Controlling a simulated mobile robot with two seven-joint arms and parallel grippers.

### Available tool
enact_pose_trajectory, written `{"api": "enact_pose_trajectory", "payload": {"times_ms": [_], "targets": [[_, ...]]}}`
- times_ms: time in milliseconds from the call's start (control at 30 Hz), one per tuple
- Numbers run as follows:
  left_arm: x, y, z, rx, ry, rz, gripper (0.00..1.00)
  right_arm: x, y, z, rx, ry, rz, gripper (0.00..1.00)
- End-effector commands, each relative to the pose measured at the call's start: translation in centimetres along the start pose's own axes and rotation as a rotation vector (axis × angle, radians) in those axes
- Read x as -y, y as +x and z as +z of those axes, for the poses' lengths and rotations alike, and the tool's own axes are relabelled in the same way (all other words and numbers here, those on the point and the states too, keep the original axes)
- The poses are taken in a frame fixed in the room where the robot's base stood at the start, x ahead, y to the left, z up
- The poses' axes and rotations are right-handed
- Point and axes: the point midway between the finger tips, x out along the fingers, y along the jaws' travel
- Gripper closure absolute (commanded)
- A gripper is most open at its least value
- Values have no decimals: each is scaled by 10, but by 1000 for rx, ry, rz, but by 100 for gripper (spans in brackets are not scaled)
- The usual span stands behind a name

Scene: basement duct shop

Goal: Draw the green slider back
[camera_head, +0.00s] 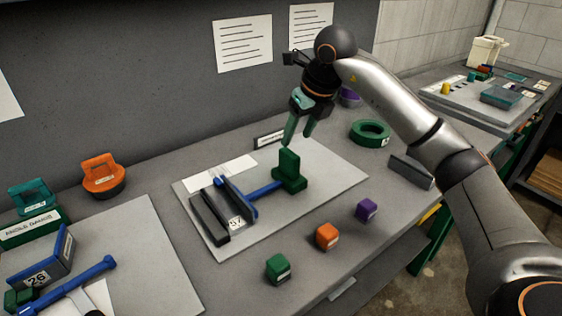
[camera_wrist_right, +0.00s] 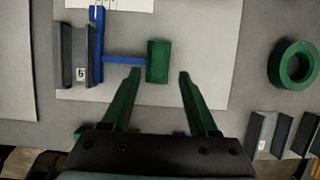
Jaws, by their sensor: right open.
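The green slider (camera_head: 289,172) is an upright block on a wider foot, at the right end of a blue rod (camera_head: 263,190) on a light grey board (camera_head: 332,178). The rod runs left to a blue upright plate (camera_head: 237,202) beside a dark grey block (camera_head: 209,218). My right gripper (camera_head: 298,140) is open and empty, just above the slider, fingers pointing down. In the right wrist view the slider (camera_wrist_right: 158,62) shows between the open fingertips (camera_wrist_right: 160,74), a little beyond them. I see no contact. My left gripper is not in view.
Purple (camera_head: 366,210), orange (camera_head: 327,236) and green (camera_head: 278,268) cubes stand in front of the board. A green ring (camera_head: 370,133) and a grey angled piece (camera_head: 411,171) lie to the right. A blue-handled tool (camera_head: 75,284) lies at the left. The wall stands behind.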

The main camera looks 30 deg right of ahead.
Motion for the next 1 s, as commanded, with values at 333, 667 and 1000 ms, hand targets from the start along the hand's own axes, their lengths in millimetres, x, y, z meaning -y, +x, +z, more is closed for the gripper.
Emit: {"api": "enact_pose_trajectory", "payload": {"times_ms": [333,667,1000], "targets": [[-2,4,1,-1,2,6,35,-2,73,-2,-5,-3,4,40],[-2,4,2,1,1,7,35,-2,105,-1,-1,-4,5,40],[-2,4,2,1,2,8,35,-2,106,-1,0,-4,4,47]]}}
